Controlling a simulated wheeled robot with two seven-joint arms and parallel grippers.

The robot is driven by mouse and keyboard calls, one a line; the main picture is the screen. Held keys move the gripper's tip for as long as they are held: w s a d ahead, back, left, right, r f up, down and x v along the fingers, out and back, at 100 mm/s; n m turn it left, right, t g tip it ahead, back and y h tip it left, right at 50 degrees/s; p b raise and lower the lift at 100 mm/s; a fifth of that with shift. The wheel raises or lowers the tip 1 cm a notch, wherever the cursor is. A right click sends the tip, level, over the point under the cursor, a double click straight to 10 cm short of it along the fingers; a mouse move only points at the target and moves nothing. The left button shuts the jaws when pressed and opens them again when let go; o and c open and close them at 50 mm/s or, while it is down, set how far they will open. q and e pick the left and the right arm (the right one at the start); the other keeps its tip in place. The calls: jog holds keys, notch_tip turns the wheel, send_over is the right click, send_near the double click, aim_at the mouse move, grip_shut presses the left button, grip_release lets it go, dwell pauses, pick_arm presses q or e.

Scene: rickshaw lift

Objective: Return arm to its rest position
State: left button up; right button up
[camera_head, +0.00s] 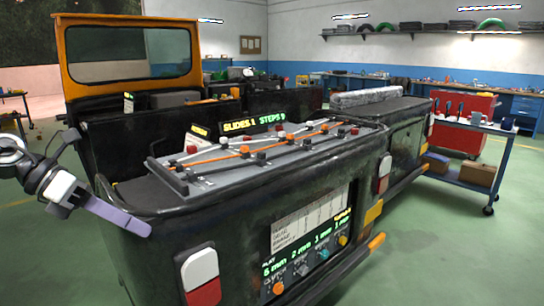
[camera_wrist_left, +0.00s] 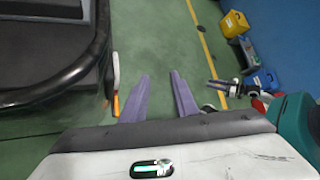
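My left gripper (camera_head: 145,229) is at the left in the head view, beside the rear left corner of the dark rickshaw body (camera_head: 235,212). One purple finger shows there, overlapping the body's edge in the picture; I cannot tell whether it touches. In the left wrist view, my left gripper's two fingers (camera_wrist_left: 160,75) are apart with only green floor between them, so it is open and empty. The rickshaw's black rail (camera_wrist_left: 70,78) is left of the fingers there.
A grey board with orange linkage (camera_head: 255,151) lies on the rickshaw, behind a rear panel with knobs (camera_head: 310,240). A blue cart (camera_head: 470,150) and red cabinet (camera_head: 465,112) stand at right. Green floor (camera_head: 445,250) is clear at lower right. A yellow bin (camera_wrist_left: 234,23) shows in the wrist view.

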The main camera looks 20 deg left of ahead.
pick_arm(q)
jog(key=w+d+f+n+t+h, duration=0.1)
jog(key=w+d+f+n+t, duration=0.1)
jog(key=d+f+n+t, duration=0.5)
jog(key=w+d+f+n+t, duration=0.25)
jog(key=d+f+n, duration=0.35)
jog(key=f+n, duration=0.55)
jog(key=s+d+f+n+g+y, duration=0.1)
jog(key=s+d+f+n+y, duration=0.15)
jog(key=s+f+n, duration=0.4)
jog(key=s+d+f+n+y, duration=0.1)
jog(key=s+f+n+y, duration=0.25)
jog(key=f+n, duration=0.45)
jog(key=s+d+f+n+g+y, duration=0.1)
jog(key=s+d+f+n+g, duration=0.4)
jog(key=s+d+f, duration=0.3)
jog(key=s+f, duration=0.1)
jog(key=s, duration=0.1)
jog(key=shift+s+f, duration=0.25)
jog(key=shift+s, duration=0.15)
